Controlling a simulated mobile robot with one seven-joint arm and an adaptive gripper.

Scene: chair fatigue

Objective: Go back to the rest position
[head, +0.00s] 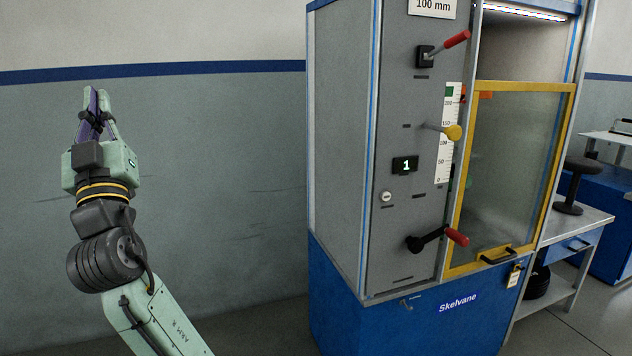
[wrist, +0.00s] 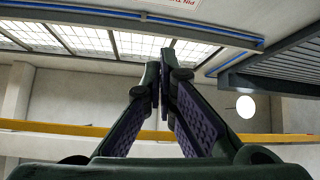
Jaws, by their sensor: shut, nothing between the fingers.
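My gripper (head: 96,98) is at the left of the head view, raised and pointing up. Its fingers are shut with nothing between them. In the wrist view the two fingers with purple pads (wrist: 160,92) meet at their tips, against windows and a wall. My arm rises from the bottom of the head view in front of a bare wall. It is apart from the test machine (head: 340,150), which stands to the right.
The grey and blue machine has a red-tipped upper lever (head: 455,40), a yellow knob (head: 453,132), a lower red-tipped lever (head: 456,237) and a display (head: 405,165) reading 1. Its yellow-framed door (head: 517,87) looks closed. A bench (head: 580,222) with a black stool-like object (head: 582,165) stands right.

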